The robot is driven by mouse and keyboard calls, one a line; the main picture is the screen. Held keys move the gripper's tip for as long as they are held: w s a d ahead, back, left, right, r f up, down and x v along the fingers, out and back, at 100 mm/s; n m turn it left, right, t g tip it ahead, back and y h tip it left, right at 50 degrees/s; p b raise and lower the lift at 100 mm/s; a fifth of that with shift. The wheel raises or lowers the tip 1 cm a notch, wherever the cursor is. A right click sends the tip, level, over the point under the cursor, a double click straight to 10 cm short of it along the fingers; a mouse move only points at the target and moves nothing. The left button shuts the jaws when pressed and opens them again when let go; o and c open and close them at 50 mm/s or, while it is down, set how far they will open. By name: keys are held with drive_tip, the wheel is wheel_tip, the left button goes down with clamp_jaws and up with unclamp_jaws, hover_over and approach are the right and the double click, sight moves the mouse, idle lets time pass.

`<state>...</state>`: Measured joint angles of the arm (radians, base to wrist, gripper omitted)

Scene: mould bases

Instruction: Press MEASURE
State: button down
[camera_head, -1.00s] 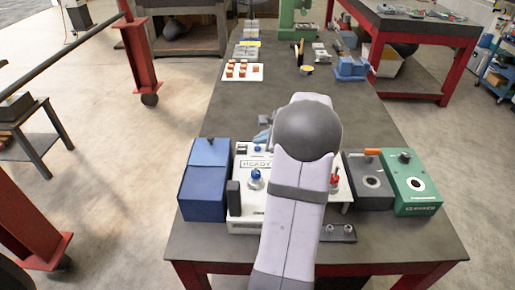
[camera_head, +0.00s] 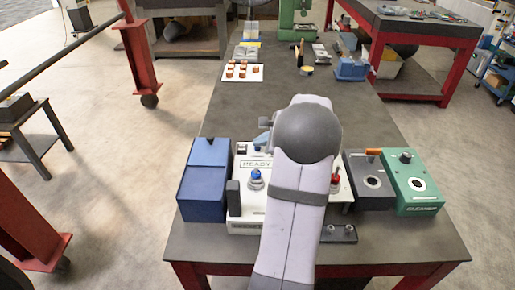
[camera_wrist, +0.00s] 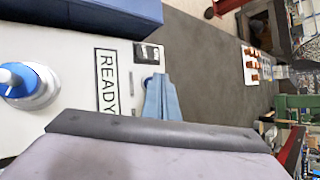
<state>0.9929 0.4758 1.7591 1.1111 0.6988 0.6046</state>
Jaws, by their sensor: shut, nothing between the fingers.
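A white instrument (camera_head: 247,217) stands on the near part of the bench, partly hidden by my arm. It has a READY panel (camera_head: 257,163), also readable in the wrist view (camera_wrist: 106,80), and a blue-topped knob (camera_head: 256,177), which also shows in the wrist view (camera_wrist: 18,80). A small dark control (camera_wrist: 147,53) sits beside the READY panel. I cannot read a MEASURE label. My gripper (camera_wrist: 161,98) has light blue fingers, shut and empty, over the white top next to the READY panel. I cannot tell whether the tips touch it.
A blue box (camera_head: 203,185) stands left of the instrument. A dark grey unit (camera_head: 371,183) and a green CLEANER box (camera_head: 413,185) stand to the right. A red-handled control (camera_head: 336,180) is right of my arm. A white tray (camera_head: 256,78) holds orange pieces farther back. The bench middle is clear.

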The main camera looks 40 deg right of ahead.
sight(260, 152)
drive_tip(key=shift+f, duration=0.2)
idle(0.5)
drive_tip(key=shift+r+p, duration=0.5)
drive_tip(key=shift+r, duration=0.3)
drive_tip(key=shift+r, duration=0.1)
drive_tip(key=shift+r+p, duration=2.1)
drive_tip(key=shift+r, duration=0.35)
